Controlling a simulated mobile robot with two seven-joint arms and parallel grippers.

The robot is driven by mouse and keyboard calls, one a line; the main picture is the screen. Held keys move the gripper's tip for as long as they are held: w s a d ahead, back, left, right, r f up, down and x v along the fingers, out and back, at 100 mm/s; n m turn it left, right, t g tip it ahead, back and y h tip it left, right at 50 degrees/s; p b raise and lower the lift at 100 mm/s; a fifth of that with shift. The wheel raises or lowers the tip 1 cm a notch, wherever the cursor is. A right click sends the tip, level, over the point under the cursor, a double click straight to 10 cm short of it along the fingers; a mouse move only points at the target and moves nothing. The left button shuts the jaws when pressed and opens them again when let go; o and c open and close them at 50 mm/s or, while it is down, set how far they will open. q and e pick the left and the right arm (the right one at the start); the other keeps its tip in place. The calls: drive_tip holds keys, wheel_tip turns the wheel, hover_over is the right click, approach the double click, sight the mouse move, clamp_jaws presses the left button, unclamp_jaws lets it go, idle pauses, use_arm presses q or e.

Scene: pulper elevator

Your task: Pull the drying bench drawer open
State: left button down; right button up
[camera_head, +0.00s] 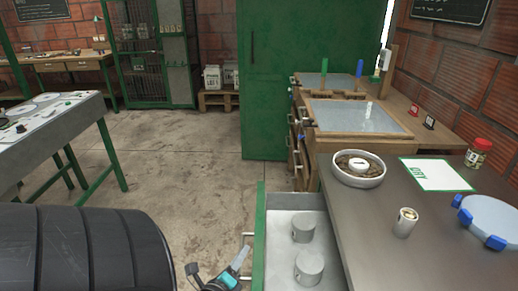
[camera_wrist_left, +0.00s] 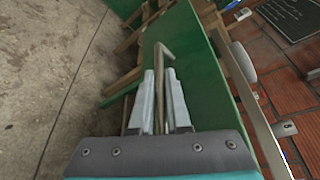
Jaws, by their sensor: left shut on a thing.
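The drying bench drawer has a green front (camera_head: 260,240) and a pale grey inside, and it stands out from under the grey bench top (camera_head: 365,225). Two grey metal cylinders (camera_head: 303,229) stand inside it. My left gripper (camera_head: 241,258) is at the drawer's front, shut on its handle (camera_head: 247,236). In the left wrist view, the two grey fingers (camera_wrist_left: 160,100) close around the brass-coloured handle bar (camera_wrist_left: 161,62), beside the green drawer front (camera_wrist_left: 190,60). My right gripper is not in view.
On the bench top are a round dish (camera_head: 358,181), a small cup (camera_head: 405,222), a red-lidded jar (camera_head: 478,153), a white card (camera_head: 437,174) and a blue-clipped disc (camera_head: 490,218). A green cabinet (camera_head: 265,80) stands behind. The concrete floor (camera_head: 185,165) left of the drawer is clear.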

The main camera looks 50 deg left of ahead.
use_arm(q)
drive_tip(key=shift+s+a, duration=0.85)
drive_tip(key=shift+s, duration=0.15)
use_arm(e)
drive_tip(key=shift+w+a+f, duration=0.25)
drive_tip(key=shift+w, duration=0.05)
use_arm(q)
drive_tip(key=c, duration=0.9)
unclamp_jaws()
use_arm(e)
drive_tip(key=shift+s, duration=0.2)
use_arm(q)
drive_tip(key=shift+p+v, duration=0.55)
drive_tip(key=shift+v, duration=7.05)
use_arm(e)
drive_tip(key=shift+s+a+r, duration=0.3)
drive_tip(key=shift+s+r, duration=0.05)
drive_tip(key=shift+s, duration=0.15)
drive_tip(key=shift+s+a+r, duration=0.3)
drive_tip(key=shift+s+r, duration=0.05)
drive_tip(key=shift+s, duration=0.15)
use_arm(q)
drive_tip(key=shift+d, duration=0.1)
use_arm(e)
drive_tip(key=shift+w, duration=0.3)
